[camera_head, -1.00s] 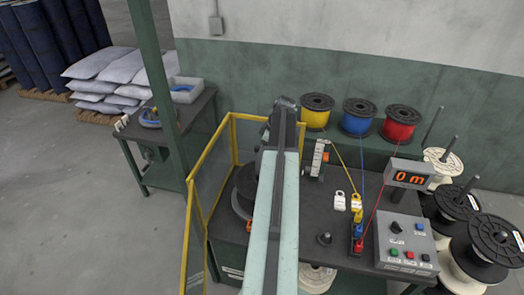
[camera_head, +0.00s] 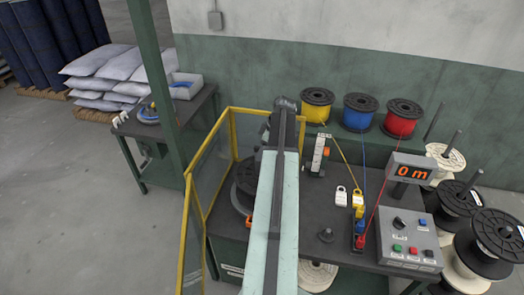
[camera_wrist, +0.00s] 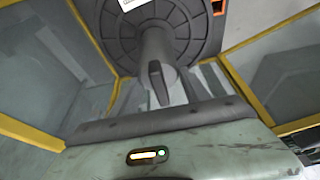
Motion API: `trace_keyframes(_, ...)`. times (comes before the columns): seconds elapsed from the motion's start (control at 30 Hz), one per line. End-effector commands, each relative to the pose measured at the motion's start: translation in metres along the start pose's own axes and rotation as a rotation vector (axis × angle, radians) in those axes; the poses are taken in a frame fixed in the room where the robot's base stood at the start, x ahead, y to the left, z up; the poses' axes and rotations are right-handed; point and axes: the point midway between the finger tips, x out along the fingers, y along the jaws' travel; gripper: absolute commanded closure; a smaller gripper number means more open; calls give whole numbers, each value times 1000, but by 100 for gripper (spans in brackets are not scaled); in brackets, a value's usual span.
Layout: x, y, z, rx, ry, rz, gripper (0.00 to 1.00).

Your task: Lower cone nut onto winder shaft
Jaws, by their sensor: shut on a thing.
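In the wrist view my gripper (camera_wrist: 155,72) is shut on a grey, rounded piece, which I take to be the cone nut (camera_wrist: 154,45). It appears in front of the middle of a dark ribbed spool flange (camera_wrist: 112,42). The nut and gripper hide the winder shaft, so I cannot tell whether the nut touches it. In the head view the dark spool on the winder (camera_head: 243,190) shows partly to the left of my arm, which hides the gripper and nut.
A yellow-framed guard (camera_head: 231,128) stands close left of the winder. Yellow (camera_head: 317,105), blue (camera_head: 361,112) and red (camera_head: 403,117) wire spools stand behind.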

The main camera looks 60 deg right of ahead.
Motion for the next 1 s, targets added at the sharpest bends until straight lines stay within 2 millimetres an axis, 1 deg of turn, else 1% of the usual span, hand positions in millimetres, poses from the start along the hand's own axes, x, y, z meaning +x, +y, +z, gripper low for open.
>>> trace_keyframes(0.03,5,0,2,0,1,0,100)
trace_keyframes(0.07,6,0,2,0,1,0,100)
trace_keyframes(0.3,5,0,2,0,1,0,100)
trace_keyframes(0.33,5,0,1,0,1,0,40)
trace_keyframes(0.37,5,0,2,0,0,0,32)
trace_keyframes(0.4,5,0,2,0,0,0,21)
trace_keyframes(0.77,3,0,1,0,0,0,20)
trace_keyframes(0.87,-5,0,1,0,0,0,20)
trace_keyframes(1.0,-27,0,-1,0,0,0,20)
